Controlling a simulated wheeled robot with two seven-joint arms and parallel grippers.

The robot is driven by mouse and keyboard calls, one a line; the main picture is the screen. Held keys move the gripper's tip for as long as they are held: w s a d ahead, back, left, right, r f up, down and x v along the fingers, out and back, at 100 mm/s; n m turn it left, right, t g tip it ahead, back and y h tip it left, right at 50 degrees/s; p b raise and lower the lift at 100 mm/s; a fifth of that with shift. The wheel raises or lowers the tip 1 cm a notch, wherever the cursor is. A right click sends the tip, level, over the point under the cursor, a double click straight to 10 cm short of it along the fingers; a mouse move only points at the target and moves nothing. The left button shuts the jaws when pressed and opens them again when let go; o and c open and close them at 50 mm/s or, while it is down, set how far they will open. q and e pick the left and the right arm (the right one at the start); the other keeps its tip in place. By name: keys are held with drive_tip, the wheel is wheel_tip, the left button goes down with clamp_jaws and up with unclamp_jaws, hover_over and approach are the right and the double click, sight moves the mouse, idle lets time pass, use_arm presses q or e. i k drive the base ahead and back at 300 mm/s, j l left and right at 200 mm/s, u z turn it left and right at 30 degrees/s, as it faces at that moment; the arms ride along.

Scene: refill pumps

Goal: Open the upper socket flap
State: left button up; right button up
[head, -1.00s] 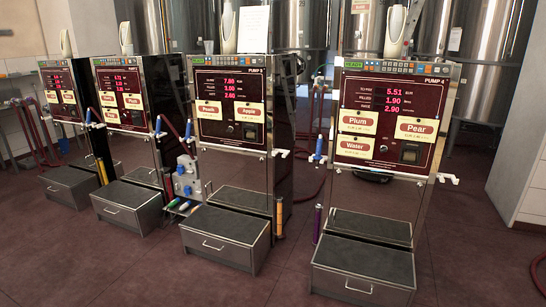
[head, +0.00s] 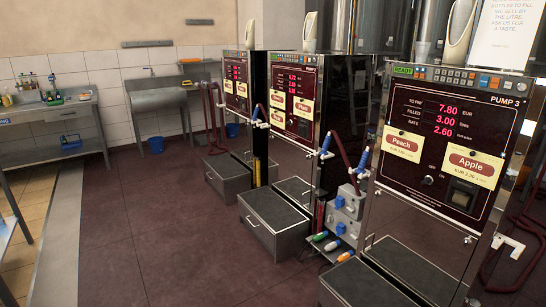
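A grey socket box (head: 351,196) stands low between pump 3 (head: 447,147) and the pump to its left. It carries blue flaps, an upper one (head: 340,202) and a lower one (head: 341,228). Both appear shut, though they are small in the view. Part of the box's right side is hidden behind pump 3. Neither of my grippers is in view.
Several coloured handles (head: 332,246) lie below the box. A red hose with blue fittings (head: 326,144) hangs above it. Grey drawer steps (head: 275,222) jut out before the pumps. The floor (head: 170,235) at left is open, with a workbench (head: 50,120) beyond.

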sight(338, 204)
drive_tip(key=i+j+z, duration=0.25)
drive_tip(key=i, duration=0.2)
drive_tip(key=i+j+z, duration=0.2)
drive_tip(key=i, duration=0.3)
drive_tip(key=i+j+z, duration=0.25)
drive_tip(key=i, duration=0.2)
